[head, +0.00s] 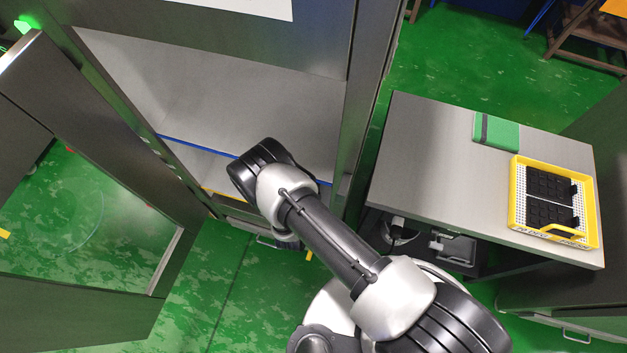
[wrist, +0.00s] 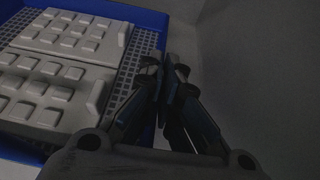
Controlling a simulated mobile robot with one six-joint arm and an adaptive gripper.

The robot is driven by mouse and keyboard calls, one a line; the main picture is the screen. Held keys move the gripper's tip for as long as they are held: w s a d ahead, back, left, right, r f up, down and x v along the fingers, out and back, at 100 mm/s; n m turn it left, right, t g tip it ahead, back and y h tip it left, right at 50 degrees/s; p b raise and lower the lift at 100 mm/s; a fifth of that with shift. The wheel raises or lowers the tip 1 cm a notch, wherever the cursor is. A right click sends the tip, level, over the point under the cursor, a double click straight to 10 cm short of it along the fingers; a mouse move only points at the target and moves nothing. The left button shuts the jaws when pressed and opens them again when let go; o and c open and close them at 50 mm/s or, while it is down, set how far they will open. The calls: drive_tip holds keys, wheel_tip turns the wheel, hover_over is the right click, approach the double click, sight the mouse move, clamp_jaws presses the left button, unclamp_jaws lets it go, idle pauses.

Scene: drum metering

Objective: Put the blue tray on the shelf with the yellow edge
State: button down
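The blue tray (wrist: 155,18) fills the left of the wrist view and carries pale grey blocks with raised pads. My gripper (wrist: 170,75) is at the tray's right side, with its fingers close together on the blue side wall or handle; the exact contact is dark and partly hidden. In the head view my arm reaches into the open metal cabinet, and the gripper and blue tray are hidden there. The shelf with the yellow edge (head: 211,190) shows as a short strip left of my wrist, below the shelf with the blue edge (head: 197,145).
The cabinet door (head: 95,130) stands open at the left. A grey table (head: 425,150) on the right holds a yellow tray (head: 514,195) with black blocks and a green box (head: 497,132). A plain grey surface lies right of my gripper in the wrist view. Green floor is clear before the cabinet.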

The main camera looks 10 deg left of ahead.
drive_tip(key=shift+w+f+b, duration=0.1)
drive_tip(key=shift+f+b, duration=0.5)
drive_tip(key=shift+f, duration=1.15)
drive_tip(key=shift+f, duration=0.15)
drive_tip(key=c, duration=1.8)
unclamp_jaws()
drive_tip(key=shift+r, duration=0.35)
drive_tip(key=p+v, duration=0.3)
drive_tip(key=v, duration=0.9)
drive_tip(key=shift+f, duration=0.1)
drive_tip(key=shift+d, duration=0.1)
